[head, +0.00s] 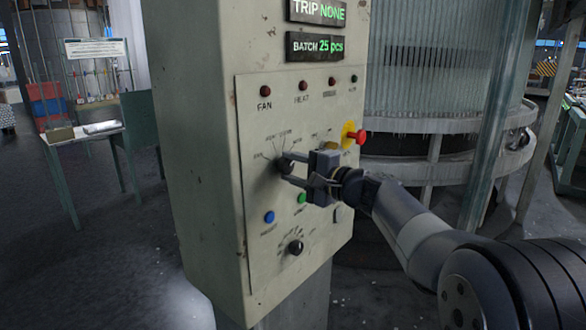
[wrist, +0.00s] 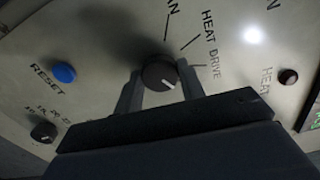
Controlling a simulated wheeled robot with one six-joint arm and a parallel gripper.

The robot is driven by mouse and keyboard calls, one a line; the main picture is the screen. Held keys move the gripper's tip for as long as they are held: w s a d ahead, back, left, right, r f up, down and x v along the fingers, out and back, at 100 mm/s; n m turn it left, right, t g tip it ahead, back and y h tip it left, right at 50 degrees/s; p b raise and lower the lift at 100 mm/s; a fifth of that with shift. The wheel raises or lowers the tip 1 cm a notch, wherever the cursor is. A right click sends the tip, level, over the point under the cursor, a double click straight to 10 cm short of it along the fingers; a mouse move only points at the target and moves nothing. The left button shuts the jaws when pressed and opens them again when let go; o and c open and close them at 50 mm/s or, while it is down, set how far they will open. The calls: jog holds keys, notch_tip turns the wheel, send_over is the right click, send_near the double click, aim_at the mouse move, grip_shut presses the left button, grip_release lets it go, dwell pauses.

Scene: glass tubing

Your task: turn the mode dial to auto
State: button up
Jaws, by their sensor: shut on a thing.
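The mode dial (head: 285,166) is a dark round knob on the front of the beige control panel (head: 262,92), with printed marks fanned out above it. My gripper (head: 288,169) reaches it from the right and is shut on it. In the wrist view the dial (wrist: 158,73) sits between the two fingers, one on each side. A white pointer line on its face points toward the lower right of that picture. Tick lines and the words HEAT and DRIVE show nearby. The mode labels are too small or cut off, so I cannot tell which one the pointer meets.
A red stop button (head: 361,136) on a yellow base sticks out right of the dial. Below are a blue reset button (head: 269,217), a green button (head: 302,197) and a second black knob (head: 295,247). Lamps sit above. The display (head: 318,46) reads BATCH 25 pcs.

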jog(key=o, duration=1)
jog(key=b+v, duration=0.1)
jog(key=v, duration=0.9)
jog(key=shift+s+d+b, duration=0.25)
jog(key=shift+d+b, duration=0.1)
jog(key=shift+b, duration=0.05)
jog(key=shift+w+a, duration=0.1)
jog(key=shift+a, duration=0.05)
jog(key=p+x, duration=0.1)
jog(key=x, duration=0.9)
jog(key=shift+w+a+p, duration=0.2)
jog(key=shift+a+p, duration=0.05)
jog(key=shift+p, duration=0.15)
